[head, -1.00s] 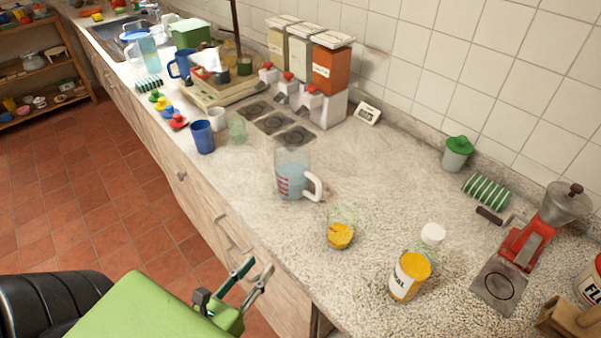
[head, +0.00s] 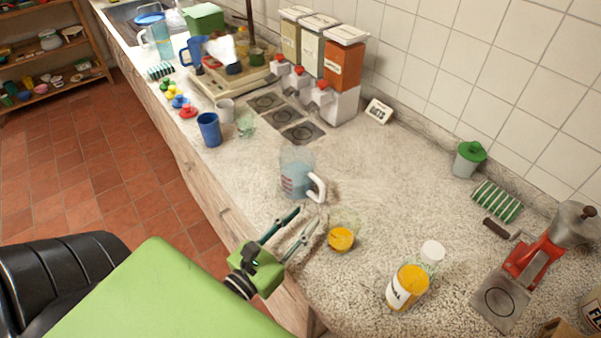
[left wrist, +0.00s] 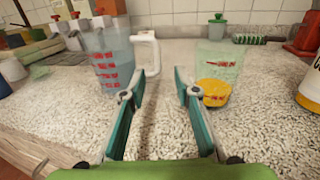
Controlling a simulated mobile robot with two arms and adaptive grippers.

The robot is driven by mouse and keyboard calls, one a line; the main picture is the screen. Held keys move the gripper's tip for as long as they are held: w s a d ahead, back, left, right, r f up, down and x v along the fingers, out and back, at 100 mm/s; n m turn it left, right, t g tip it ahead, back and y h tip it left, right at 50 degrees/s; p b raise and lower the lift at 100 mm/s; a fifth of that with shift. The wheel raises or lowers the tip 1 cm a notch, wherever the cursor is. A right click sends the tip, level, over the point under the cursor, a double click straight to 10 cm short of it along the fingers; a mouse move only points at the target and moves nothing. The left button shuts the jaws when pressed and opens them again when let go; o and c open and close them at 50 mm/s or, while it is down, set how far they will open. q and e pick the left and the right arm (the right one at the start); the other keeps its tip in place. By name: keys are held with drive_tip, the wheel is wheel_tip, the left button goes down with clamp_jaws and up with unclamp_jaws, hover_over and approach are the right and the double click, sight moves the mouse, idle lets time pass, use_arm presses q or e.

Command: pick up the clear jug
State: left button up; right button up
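The clear jug (head: 296,174) stands upright on the speckled counter, with red markings, bluish contents and a white handle on its right side. It also shows in the left wrist view (left wrist: 106,65), left of centre, with its handle near the middle. My left gripper (head: 307,222) is open and empty, in front of the jug and at the counter's front edge. In the left wrist view its fingers (left wrist: 156,80) are spread apart, with the jug beyond the left finger. My right gripper is not in view.
A clear cup with orange contents (head: 341,238) stands close to the right of my left gripper. A blue cup (head: 209,130) and a small clear glass (head: 245,124) stand left of the jug.

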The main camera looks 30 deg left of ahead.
sight(321, 197)
use_arm(q)
drive_tip(key=shift+w, duration=0.8)
drive_tip(key=shift+w+r, duration=0.1)
drive_tip(key=shift+w+r+p, duration=0.1)
drive_tip(key=shift+w+p, duration=0.25)
drive_tip(key=shift+p, duration=0.15)
drive_tip(key=w+p, duration=0.1)
drive_tip(key=w, duration=0.2)
drive_tip(key=shift+w+p, duration=0.25)
drive_tip(key=shift+p, duration=0.1)
drive_tip(key=shift+w, duration=0.45)
drive_tip(key=shift+s+f, duration=0.1)
drive_tip(key=shift+f, duration=0.1)
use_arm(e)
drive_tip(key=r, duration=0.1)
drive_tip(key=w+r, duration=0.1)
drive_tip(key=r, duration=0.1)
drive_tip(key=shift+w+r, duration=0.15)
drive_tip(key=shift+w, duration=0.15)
use_arm(q)
clamp_jaws()
drive_tip(key=shift+r, duration=0.1)
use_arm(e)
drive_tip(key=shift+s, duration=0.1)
